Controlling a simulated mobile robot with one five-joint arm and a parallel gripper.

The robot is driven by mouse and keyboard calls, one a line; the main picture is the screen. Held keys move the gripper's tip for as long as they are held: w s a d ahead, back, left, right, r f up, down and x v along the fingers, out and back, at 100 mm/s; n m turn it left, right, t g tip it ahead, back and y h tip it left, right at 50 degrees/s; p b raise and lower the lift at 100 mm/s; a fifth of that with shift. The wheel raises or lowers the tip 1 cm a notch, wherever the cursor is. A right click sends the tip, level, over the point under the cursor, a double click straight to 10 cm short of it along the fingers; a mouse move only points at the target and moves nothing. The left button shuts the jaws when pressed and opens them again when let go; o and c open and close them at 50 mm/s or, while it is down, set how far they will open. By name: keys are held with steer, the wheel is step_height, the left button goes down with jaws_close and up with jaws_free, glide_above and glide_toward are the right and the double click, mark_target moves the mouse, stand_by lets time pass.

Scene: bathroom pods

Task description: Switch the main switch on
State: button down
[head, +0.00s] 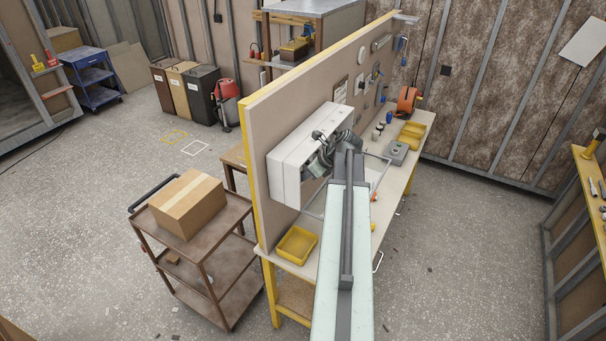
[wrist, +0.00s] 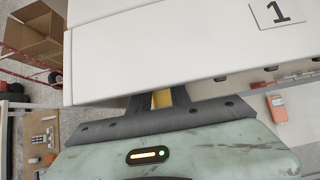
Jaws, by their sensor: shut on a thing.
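A white switch box (head: 289,172) is mounted on the upright panel above the workbench. In the wrist view its pale face (wrist: 170,50), marked with a black 1, fills the upper part. My gripper (head: 322,156) is at the front of the box. In the wrist view my gripper's dark fingers (wrist: 162,102) reach past the box's lower edge, which hides their tips. A yellow strip shows between the fingers. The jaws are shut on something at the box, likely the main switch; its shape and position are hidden.
The workbench (head: 402,183) holds a yellow tray (head: 296,245), more yellow bins and a grey device (head: 396,152). A brown cart (head: 205,250) with a cardboard box (head: 187,203) stands left of the panel. Floor is open at the right and far left.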

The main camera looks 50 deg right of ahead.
stand_by(0.3)
steer(key=c, duration=1.2)
jaws_free()
steer(key=shift+a, duration=0.1)
